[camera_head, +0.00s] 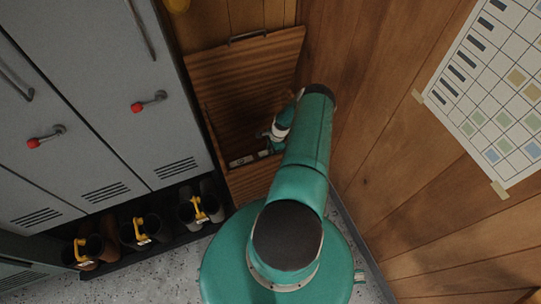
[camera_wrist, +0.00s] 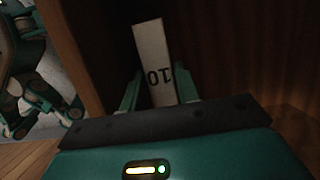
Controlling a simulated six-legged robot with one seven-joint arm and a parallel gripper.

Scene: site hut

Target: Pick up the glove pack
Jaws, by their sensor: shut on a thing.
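The glove pack (camera_wrist: 152,45) shows in the wrist view as a pale, narrow block with a dark "10" on it, upside down in the picture. My gripper (camera_wrist: 159,92) has a teal finger on either side of the pack and is shut on it. In the head view my arm reaches down into an open wooden box, where my gripper (camera_head: 265,137) is small and partly hidden by the arm. I cannot clearly make out the held pack there.
Grey lockers (camera_head: 140,90) stand at left above a boot rack with several boots (camera_head: 140,232). A plank wall with a chart (camera_head: 495,90) is close at right.

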